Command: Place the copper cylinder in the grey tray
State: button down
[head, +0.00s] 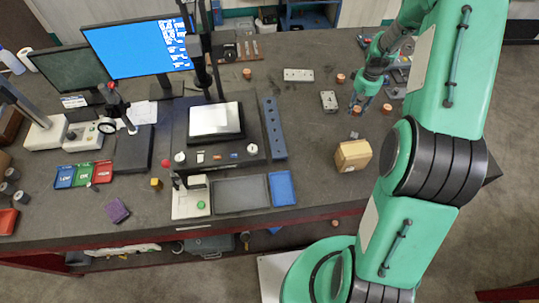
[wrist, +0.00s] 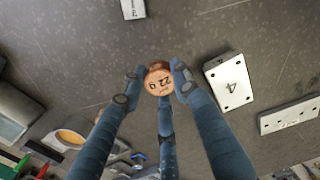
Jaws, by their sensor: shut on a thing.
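My gripper (head: 357,104) is at the right part of the bench in the head view, pointing down. Its fingers are shut on a copper cylinder (head: 356,109). In the wrist view the gripper (wrist: 157,75) has a fingertip on each side of the copper cylinder (wrist: 159,82), whose round top bears the mark 22. I cannot tell whether the cylinder touches the bench. A dark grey tray (head: 240,195) lies near the bench's front edge, left of the gripper, and looks empty. Other copper cylinders stand at the back (head: 247,73), (head: 340,78) and right of the gripper (head: 387,107).
A blue tray (head: 282,188) lies right beside the grey tray. A cardboard box (head: 353,156) stands in front of my gripper. A metal block (head: 328,101) marked 4 in the wrist view (wrist: 228,82) is close by. A blue perforated bar (head: 274,128) and a test device stand further left.

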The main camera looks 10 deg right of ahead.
jog(key=shift+a, duration=0.1)
jog(key=s+a+n, duration=0.1)
jog(key=a, duration=0.5)
jog(key=s+a+n, duration=0.2)
jog(key=a, duration=0.4)
jog(key=s+a+r+n, duration=0.1)
jog(key=a, duration=0.5)
jog(key=shift+s+a+n, duration=0.1)
jog(key=shift+s+n, duration=0.2)
jog(key=s+a+n, duration=0.5)
jog(key=s+a, duration=0.4)
jog(key=a, duration=0.5)
jog(key=s+a+n, duration=0.5)
jog(key=s+a, duration=0.1)
jog(key=s, duration=0.8)
jog(key=s+a+n+p, duration=0.1)
jog(key=s+a+n, duration=0.4)
jog(key=s, duration=0.9)
jog(key=shift+a+f, duration=0.15)
jog(key=shift+a, duration=0.4)
jog(key=p, duration=0.2)
send_over(240, 194)
jog(key=shift+f, duration=0.75)
